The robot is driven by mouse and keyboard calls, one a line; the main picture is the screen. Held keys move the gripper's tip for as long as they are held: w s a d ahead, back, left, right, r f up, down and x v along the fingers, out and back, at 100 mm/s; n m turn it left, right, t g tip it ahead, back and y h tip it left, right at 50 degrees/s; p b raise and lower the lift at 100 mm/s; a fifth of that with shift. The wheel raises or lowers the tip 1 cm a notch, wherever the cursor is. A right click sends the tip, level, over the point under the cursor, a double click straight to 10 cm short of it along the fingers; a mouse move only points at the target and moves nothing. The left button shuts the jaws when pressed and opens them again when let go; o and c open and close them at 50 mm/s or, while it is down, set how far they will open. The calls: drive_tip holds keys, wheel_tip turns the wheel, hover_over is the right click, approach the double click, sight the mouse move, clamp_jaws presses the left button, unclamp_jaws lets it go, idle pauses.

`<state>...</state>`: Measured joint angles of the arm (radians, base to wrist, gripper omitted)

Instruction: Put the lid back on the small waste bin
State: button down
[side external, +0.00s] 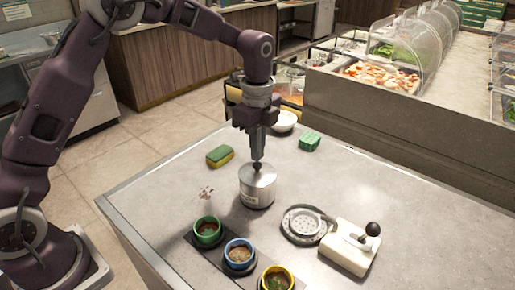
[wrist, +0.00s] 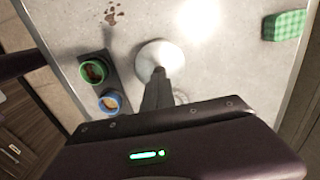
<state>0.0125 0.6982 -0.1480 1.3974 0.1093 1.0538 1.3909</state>
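The small waste bin (side external: 257,192) is a silver cylinder standing upright on the grey counter. Its silver lid (side external: 268,172) with a dark knob (side external: 257,167) lies across its top and looks level; whether it is fully seated cannot be told. In the wrist view the lid (wrist: 150,52) is a pale disc that hides the bin below. My gripper (side external: 257,158) points straight down over the lid's centre. Its fingers are close together at the knob and look shut on it. In the wrist view the fingertips (wrist: 158,76) cover the knob.
Green (side external: 207,231), blue (side external: 239,254) and yellow (side external: 276,279) sauce wells stand in a dark holder in front. A round grey perforated piece (side external: 302,224) and a cream device (side external: 347,250) lie right. A sponge (side external: 219,156), green block (side external: 309,141) and white bowl (side external: 284,121) are behind.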

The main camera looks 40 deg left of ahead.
drive_tip(key=shift+f, duration=0.75)
wheel_tip(320, 180, up, 7)
idle(0.8)
drive_tip(key=s+a+r+n+t, duration=0.3)
drive_tip(key=s+r+n, duration=0.4)
drive_tip(key=s+r, duration=0.45)
drive_tip(key=s+a+f+n+t, duration=0.1)
drive_tip(key=s+f+n+t, duration=0.1)
drive_tip(key=s+n, duration=0.9)
drive_tip(key=s+f, duration=0.1)
drive_tip(key=s, duration=0.7)
drive_tip(key=shift+a+f+t, duration=0.2)
drive_tip(key=shift+f+t, duration=0.1)
drive_tip(key=shift+f, duration=0.1)
